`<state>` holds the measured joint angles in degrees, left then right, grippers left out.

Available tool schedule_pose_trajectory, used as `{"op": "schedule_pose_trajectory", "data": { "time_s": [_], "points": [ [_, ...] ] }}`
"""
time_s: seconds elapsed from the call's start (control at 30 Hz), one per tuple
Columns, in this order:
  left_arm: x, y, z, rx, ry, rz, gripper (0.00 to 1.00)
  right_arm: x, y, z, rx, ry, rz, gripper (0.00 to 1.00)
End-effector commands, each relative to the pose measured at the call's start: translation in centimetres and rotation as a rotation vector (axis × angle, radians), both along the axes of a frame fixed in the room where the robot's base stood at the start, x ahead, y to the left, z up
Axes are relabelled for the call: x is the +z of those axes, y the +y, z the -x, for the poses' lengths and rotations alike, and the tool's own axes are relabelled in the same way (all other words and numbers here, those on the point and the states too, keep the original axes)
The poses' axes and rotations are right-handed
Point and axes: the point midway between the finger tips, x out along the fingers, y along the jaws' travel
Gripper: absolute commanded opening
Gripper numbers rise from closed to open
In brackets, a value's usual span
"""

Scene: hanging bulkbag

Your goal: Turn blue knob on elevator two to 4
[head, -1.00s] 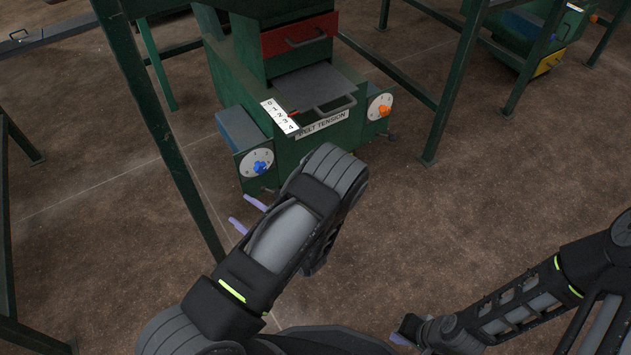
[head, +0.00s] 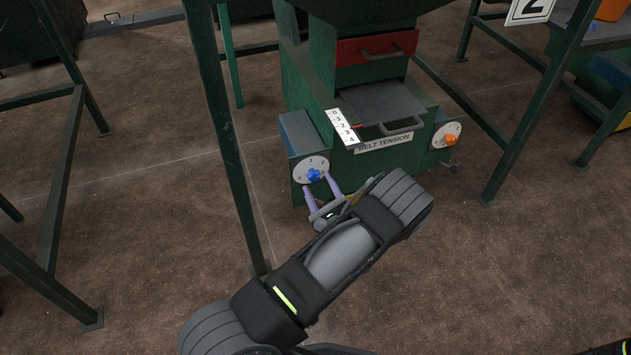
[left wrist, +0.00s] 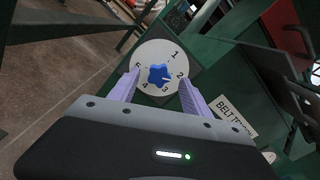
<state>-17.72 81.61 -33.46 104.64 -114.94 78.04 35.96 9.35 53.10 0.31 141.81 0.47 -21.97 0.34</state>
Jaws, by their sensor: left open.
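The blue knob (head: 313,175) sits on a round white numbered dial (head: 302,168) on the left side of the green machine (head: 310,85). My left gripper (head: 319,183) is open in front of the dial, its two pale purple fingers pointing at the knob. In the left wrist view the blue knob (left wrist: 160,76) lies between the open fingers (left wrist: 158,82), with a gap that I cannot judge exactly. The knob's small white mark appears to face the 2 to 3 side of the dial. My right gripper is out of view.
An orange knob (head: 450,140) on another dial is at the machine's right. A "BELT TENSION" label (head: 385,143) and a 0 to 4 scale (head: 343,128) are between them. A green post (head: 232,150) stands left of my arm. A "2" sign (head: 530,8) is upper right.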

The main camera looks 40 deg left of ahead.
Motion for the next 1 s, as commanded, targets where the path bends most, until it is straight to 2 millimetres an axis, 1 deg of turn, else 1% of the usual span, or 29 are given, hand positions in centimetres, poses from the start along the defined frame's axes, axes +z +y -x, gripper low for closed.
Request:
{"op": "schedule_pose_trajectory", "data": {
  "time_s": [0.03,0.2,0.3,0.53,0.57,1.0],
  "points": [
    [-0.2,0.8,-0.4,0.003,0.0,-0.001,0.56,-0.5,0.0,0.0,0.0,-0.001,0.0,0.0],
    [-0.1,2.3,-1.5,0.002,-0.001,0.001,0.56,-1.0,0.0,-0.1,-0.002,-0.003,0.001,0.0],
    [-0.1,2.6,-1.7,0.002,0.001,0.001,0.56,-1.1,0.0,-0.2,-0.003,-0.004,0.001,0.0],
    [0.0,2.6,-1.8,0.0,0.002,0.001,0.56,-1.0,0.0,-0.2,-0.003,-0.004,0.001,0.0],
    [0.0,2.6,-1.8,0.0,0.002,0.001,0.55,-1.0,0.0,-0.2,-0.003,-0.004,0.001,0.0],
    [-0.1,2.6,-1.7,0.0,0.002,0.001,0.19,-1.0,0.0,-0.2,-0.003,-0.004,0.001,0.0]
  ]
}}
